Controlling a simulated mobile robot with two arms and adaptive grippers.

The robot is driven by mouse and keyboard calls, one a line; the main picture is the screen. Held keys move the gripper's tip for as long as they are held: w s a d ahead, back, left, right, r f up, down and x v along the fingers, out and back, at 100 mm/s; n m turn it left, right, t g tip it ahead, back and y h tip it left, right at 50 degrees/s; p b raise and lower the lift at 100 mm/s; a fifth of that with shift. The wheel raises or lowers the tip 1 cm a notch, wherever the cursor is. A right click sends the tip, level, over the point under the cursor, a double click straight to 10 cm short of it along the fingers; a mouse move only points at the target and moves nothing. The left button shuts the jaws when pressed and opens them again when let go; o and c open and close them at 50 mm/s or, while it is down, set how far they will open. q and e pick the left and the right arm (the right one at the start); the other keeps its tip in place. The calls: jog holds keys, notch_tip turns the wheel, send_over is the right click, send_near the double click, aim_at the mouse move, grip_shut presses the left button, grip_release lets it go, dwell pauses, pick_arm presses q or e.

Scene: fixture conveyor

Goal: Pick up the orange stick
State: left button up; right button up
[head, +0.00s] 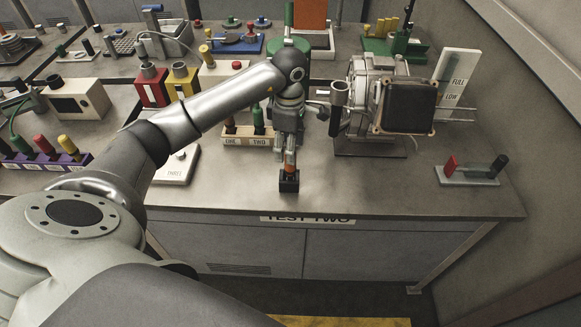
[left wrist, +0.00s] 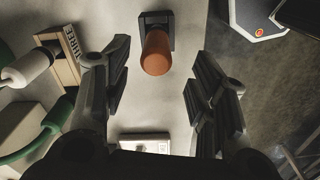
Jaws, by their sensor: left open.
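The orange stick (head: 288,171) stands in a small black holder (head: 289,183) near the front edge of the table. In the left wrist view, the orange stick (left wrist: 157,52) shows end-on, with the black holder (left wrist: 168,17) behind it. My left gripper (head: 289,153) points down over the stick from above. In the left wrist view, my left gripper (left wrist: 161,80) is open, with the stick between and slightly beyond its fingers. I see no contact between fingers and stick. My gripper partly hides the stick in the head view. My right gripper is in neither view.
A wooden rack (head: 242,141) marked ONE and TWO stands left of my gripper. A machine with a dark housing (head: 407,105) stands to the right. A grey base (head: 466,176) with red and black handles is farther right. The table front (head: 370,190) is clear between.

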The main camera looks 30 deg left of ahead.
aim_at(290, 170)
pick_arm(q)
jog(key=shift+f, duration=0.6)
jog(key=shift+f+p, duration=0.3)
jog(key=shift+p, duration=0.15)
notch_tip(290, 170, down, 4)
jog(key=shift+w+f+p, duration=0.1)
jog(key=shift+w+p, duration=0.05)
jog(key=shift+p, duration=0.95)
jog(key=shift+f, duration=0.2)
grip_shut()
